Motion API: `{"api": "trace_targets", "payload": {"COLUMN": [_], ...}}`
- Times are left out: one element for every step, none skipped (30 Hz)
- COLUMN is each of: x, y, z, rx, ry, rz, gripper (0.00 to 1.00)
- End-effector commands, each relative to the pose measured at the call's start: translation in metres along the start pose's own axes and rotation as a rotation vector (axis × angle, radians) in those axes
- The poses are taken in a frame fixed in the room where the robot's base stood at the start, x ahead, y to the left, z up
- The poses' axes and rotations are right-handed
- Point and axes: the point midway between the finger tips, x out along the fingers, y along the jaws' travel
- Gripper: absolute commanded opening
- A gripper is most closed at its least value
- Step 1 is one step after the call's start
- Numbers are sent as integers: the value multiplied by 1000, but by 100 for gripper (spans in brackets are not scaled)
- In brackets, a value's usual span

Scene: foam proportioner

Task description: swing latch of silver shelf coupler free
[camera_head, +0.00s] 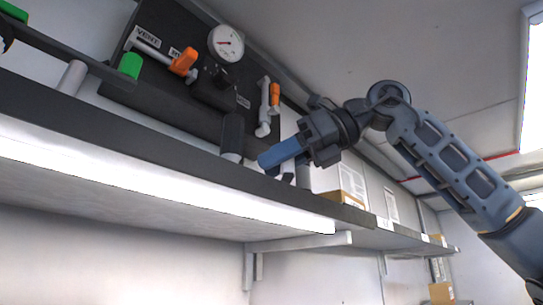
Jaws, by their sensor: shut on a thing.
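My gripper (280,155) reaches in from the right at the front edge of the dark shelf (190,145). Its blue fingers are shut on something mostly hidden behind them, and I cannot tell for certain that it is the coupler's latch. A light grey piece shows just below the fingertips. A dark cylinder with a pale lower end (232,135) stands just left of the fingers. The silver shelf coupler cannot be made out clearly.
A dark panel behind the shelf carries a round gauge (226,43), an orange-handled valve (184,62) and a second orange-tipped lever (274,95). A green-capped fitting (130,66) is at left. A cardboard box (342,198) sits right of the gripper.

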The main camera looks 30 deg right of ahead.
Motion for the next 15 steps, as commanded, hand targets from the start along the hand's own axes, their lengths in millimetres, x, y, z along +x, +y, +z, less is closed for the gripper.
{"api": "trace_targets", "payload": {"x": [-4, -5, -6, -7, -8, -8, -9, -10, -10, -11, -11, -12, -12, -13, -13], "y": [-2, -2, -2, -2, -2, -2, -2, -2, -3, -2, -3, -3, -3, -3, -3], "z": [3, 3, 2, 2, 2, 1, 0, 0, -1, -1, -1, -2, -2, -2, -3], "rx": [-9, -19, -31, -40, -50, -61, -69, -75, -85, -93, -98, -106, -111, -116, -121], "ry": [-3, -3, -3, -3, -3, -3, -3, -3, -4, -4, -3, -3, -3, -3, -3], "rz": [36, 59, 88, 110, 131, 156, 174, 192, 213, 229, 242, 260, 271, 282, 294], "gripper": [0, 0, 0, 0, 0, 0, 0, 0, 0, 0, 0, 0, 0, 0, 0]}}
